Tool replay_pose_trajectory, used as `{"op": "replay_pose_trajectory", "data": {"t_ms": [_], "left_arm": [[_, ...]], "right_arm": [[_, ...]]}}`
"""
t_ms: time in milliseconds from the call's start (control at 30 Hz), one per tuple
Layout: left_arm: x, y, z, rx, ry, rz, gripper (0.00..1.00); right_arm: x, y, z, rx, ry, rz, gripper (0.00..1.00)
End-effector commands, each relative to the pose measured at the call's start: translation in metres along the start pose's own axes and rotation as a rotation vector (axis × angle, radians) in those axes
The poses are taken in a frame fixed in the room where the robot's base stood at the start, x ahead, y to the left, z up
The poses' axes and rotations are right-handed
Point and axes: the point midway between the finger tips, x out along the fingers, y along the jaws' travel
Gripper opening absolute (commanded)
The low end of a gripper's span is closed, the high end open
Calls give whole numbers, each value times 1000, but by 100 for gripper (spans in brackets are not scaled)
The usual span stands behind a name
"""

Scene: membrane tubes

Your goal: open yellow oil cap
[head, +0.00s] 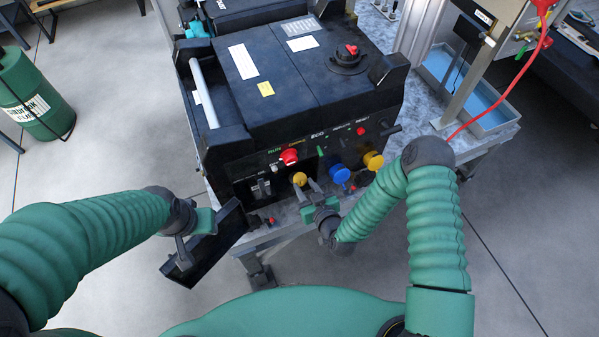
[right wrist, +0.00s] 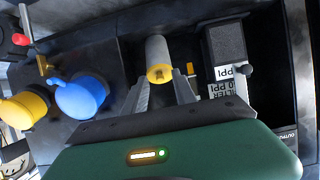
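My right gripper (head: 309,190) is at this cap. A larger yellow cap (head: 373,160) is further right, also in the right wrist view (right wrist: 24,106). My left gripper (head: 186,238) is at the outer edge of the open door; its finger gap is not clear.
A blue cap (head: 339,174) is between the two yellow caps, close to my right gripper. A red knob (head: 289,157) is above the small cap. A black box-shaped part (right wrist: 225,45) stands beside the cap. A green drum (head: 36,95) stands on the floor at left.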

Motion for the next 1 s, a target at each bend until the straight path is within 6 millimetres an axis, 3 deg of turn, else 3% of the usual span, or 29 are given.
{"op": "replay_pose_trajectory", "data": {"t_ms": [300,567,1000], "left_arm": [[1,0,0,0,0,0,36],[1,0,0,0,0,0,36],[-4,0,-1,0,0,0,36]], "right_arm": [[-1,-1,2,1,1,0,33],[1,0,2,1,-1,1,0],[0,0,-1,0,-17,1,0]]}}
